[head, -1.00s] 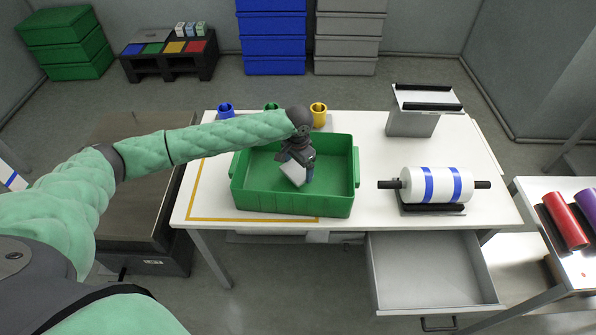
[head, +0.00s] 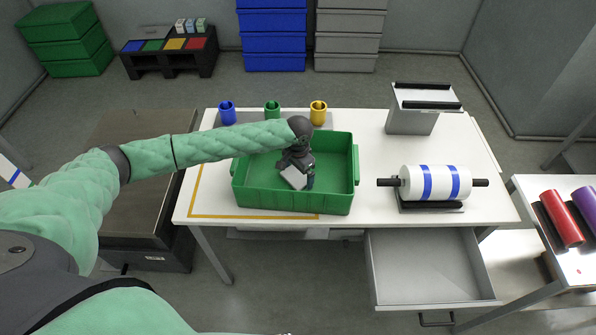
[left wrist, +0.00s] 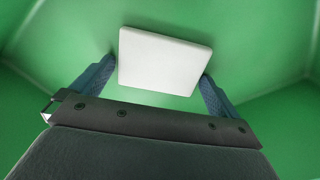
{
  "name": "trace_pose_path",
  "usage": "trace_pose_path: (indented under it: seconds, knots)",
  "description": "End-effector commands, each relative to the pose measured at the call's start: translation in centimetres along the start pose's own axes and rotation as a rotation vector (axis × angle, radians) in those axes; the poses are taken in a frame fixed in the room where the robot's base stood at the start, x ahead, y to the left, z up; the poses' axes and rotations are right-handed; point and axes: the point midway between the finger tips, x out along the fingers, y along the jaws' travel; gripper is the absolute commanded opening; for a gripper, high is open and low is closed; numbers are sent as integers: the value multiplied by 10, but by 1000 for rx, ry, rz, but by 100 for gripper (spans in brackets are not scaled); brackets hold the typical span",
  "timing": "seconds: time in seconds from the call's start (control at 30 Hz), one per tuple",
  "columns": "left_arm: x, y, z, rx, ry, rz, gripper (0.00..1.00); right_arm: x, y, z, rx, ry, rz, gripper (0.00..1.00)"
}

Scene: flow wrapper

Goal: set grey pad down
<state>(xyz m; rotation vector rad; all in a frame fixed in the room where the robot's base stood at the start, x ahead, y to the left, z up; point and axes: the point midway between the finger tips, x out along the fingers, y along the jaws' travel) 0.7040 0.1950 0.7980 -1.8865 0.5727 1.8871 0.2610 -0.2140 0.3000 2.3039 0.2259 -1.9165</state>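The grey pad (head: 293,177) is a small pale, flat square piece inside the green crate (head: 258,199) on the white table. My left gripper (head: 297,172) reaches down into the crate from above and is shut on the pad. In the left wrist view the pad (left wrist: 164,62) sits between the two blue finger pads, with the crate's green inside all around. The pad is tilted in the head view; whether it touches the crate floor I cannot tell. My right gripper is not in view.
Blue (head: 227,112), green (head: 272,110) and yellow (head: 318,112) cups stand behind the crate. A white roll with blue bands (head: 434,183) lies on a stand to the right. An open drawer (head: 430,268) juts out below the table front. The crate's left part is clear.

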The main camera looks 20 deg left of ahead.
Motion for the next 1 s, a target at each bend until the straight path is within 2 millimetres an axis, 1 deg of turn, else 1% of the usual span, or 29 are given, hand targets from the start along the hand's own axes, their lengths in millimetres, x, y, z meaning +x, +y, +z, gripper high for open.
trace_pose_path:
  seconds: [0.2,0.23,0.3,0.47,0.73,0.9,1.0]
  knots:
    - [-7,0,0,1,2,0,100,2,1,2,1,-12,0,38]
    - [-10,0,0,1,2,0,100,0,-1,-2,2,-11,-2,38]
    - [-18,-1,0,0,2,-1,100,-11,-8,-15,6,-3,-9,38]
    - [-45,-1,-1,0,3,-1,100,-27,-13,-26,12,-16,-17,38]
    - [-93,0,-1,1,3,-1,100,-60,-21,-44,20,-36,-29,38]
    - [-113,0,0,0,1,0,100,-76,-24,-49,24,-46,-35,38]
    - [-119,0,0,-1,1,0,100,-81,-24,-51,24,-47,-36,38]
